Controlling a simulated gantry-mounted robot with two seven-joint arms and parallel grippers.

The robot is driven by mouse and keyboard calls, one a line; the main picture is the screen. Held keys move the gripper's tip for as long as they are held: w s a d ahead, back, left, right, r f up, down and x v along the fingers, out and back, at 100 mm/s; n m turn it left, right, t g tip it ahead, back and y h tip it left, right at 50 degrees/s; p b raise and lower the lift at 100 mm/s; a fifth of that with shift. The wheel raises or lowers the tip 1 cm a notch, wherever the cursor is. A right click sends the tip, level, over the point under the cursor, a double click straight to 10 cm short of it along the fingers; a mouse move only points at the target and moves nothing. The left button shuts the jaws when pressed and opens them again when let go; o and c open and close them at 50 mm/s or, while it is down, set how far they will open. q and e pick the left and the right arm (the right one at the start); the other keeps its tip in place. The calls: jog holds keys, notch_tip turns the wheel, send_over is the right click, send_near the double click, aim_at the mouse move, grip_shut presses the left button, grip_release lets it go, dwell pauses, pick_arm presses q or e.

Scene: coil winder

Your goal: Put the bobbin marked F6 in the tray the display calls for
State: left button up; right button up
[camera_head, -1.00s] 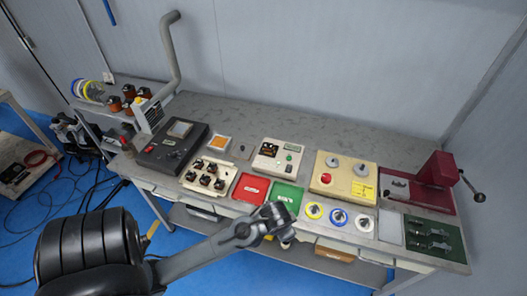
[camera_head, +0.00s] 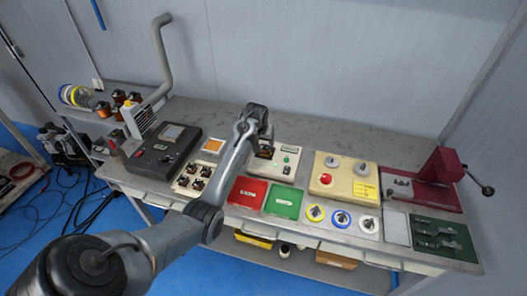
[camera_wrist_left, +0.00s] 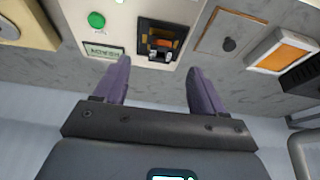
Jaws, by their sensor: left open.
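A white tester box (camera_head: 288,160) stands mid-bench, partly hidden by my left arm. In the left wrist view it carries a dark socket with a copper-coloured bobbin (camera_wrist_left: 161,43) in it, a green button and a small display (camera_wrist_left: 103,50); I cannot read the display surely. No F6 mark is legible. My left gripper (camera_head: 264,152) is over the box's left side; in the wrist view its open, empty fingers (camera_wrist_left: 157,76) point toward the bobbin, not around it. A red tray (camera_head: 247,191) and a green tray (camera_head: 283,202) lie in front. My right gripper is out of view.
A cream rack (camera_head: 195,178) with several dark bobbins and a black instrument (camera_head: 163,148) lie left. A beige control box (camera_head: 343,178), coloured ring dials (camera_head: 342,219) and a red press (camera_head: 440,178) stand right.

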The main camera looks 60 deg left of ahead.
aim_at(264, 149)
pick_arm(q)
jog(key=shift+x, duration=1.15)
jog(key=shift+a+b+x, duration=0.15)
jog(key=shift+b+x, duration=0.25)
jog(key=shift+x, duration=0.9)
jog(key=shift+a+b+x, duration=0.15)
jog(key=shift+b+x, duration=0.25)
jog(key=shift+x, duration=0.95)
jog(key=shift+w+r, duration=0.1)
jog(key=shift+r, duration=0.05)
jog(key=c, duration=1.2)
jog(key=shift+r, duration=0.15)
